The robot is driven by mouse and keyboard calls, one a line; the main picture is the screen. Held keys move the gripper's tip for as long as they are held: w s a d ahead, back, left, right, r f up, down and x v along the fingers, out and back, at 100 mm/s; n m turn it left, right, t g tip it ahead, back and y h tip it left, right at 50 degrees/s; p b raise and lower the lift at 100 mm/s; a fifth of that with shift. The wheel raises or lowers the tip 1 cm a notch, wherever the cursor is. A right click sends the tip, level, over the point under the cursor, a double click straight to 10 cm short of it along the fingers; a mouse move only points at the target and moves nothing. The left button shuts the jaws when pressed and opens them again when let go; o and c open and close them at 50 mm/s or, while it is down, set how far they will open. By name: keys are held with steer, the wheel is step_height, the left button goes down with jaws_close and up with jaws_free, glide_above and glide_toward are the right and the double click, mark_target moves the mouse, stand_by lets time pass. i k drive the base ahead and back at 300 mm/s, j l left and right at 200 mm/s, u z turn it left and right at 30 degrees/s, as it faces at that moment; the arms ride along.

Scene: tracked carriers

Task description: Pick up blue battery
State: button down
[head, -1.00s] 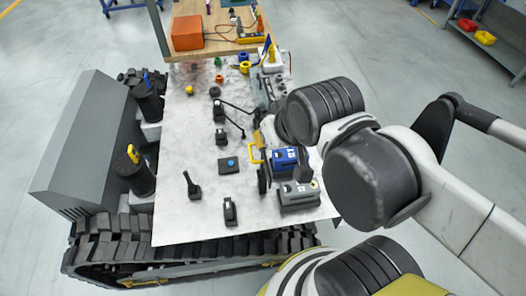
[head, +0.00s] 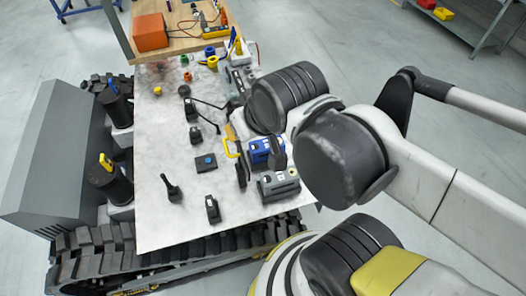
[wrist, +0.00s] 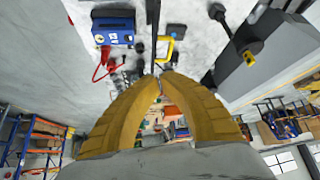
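The blue battery (head: 264,151), a blue box with white markings, stands on the right part of the white top in the head view. In the wrist view the blue battery (wrist: 113,27) is at the upper left, apart from my fingers. My gripper (wrist: 160,76) has yellow fingers whose tips come together, with nothing visible held between them. In the head view a yellow finger part (head: 232,132) shows left of the battery; my arm hides most of the gripper.
A grey box (head: 279,187) stands just in front of the battery. A yellow handle (head: 230,149) and an upright black part (head: 241,174) are to its left. Several small black items lie further left. An orange box (head: 150,31) is on the wooden table behind.

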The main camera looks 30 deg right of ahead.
mark_target(259, 150)
steer(key=k+l, duration=0.1)
steer(key=l, duration=0.25)
steer(key=k+l, duration=0.15)
steer(key=l, duration=0.2)
steer(key=k+l+u, duration=0.1)
steer(key=l, duration=0.25)
steer(key=k+l, duration=0.15)
steer(key=l, duration=0.2)
steer(key=k+l, duration=0.15)
steer(key=l, duration=0.2)
steer(key=u, duration=0.05)
